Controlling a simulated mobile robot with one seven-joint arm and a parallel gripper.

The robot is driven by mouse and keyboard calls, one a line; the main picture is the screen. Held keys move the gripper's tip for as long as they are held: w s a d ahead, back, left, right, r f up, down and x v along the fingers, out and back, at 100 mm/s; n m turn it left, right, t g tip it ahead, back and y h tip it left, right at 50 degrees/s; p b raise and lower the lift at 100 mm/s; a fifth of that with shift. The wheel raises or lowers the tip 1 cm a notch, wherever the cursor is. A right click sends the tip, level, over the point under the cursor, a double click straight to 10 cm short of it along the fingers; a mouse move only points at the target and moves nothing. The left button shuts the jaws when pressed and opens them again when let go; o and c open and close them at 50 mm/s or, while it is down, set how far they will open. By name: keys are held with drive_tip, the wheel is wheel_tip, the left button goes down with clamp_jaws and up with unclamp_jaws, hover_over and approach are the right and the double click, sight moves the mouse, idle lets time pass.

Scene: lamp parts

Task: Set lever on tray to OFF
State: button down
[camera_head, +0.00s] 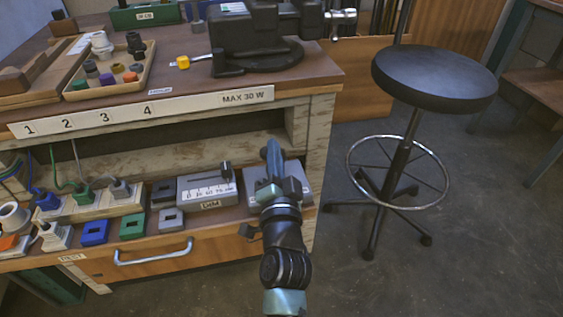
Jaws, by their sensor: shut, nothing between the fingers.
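My gripper (273,152) is at the bench's lower right, in front of a light grey box (306,188) on the lower shelf. Its fingers are together with nothing between them. My gripper and wrist cover most of this box, so I cannot see a lever or an OFF mark on it. I cannot tell whether the fingers touch it. Left of it is a grey box with a number scale (205,190) and a dark upright knob (226,170) at the scale's right end. A "DIM" label is on its front.
The lower shelf also holds blue (95,232) and green (132,226) square blocks and a wired socket strip. A drawer handle (153,252) projects below. A beige tray (80,95) of small caps and a black vise (255,45) are on top. A stool (435,80) stands right.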

drive_tip(key=shift+s+a+f+n+y+b, duration=0.1)
drive_tip(key=shift+s+a+n+y+b, duration=0.1)
drive_tip(key=shift+a+n+b, duration=0.6)
drive_tip(key=shift+s+a+f+n+y+b, duration=0.1)
drive_tip(key=shift+a+n+y+b, duration=0.15)
drive_tip(key=shift+n+b, duration=0.95)
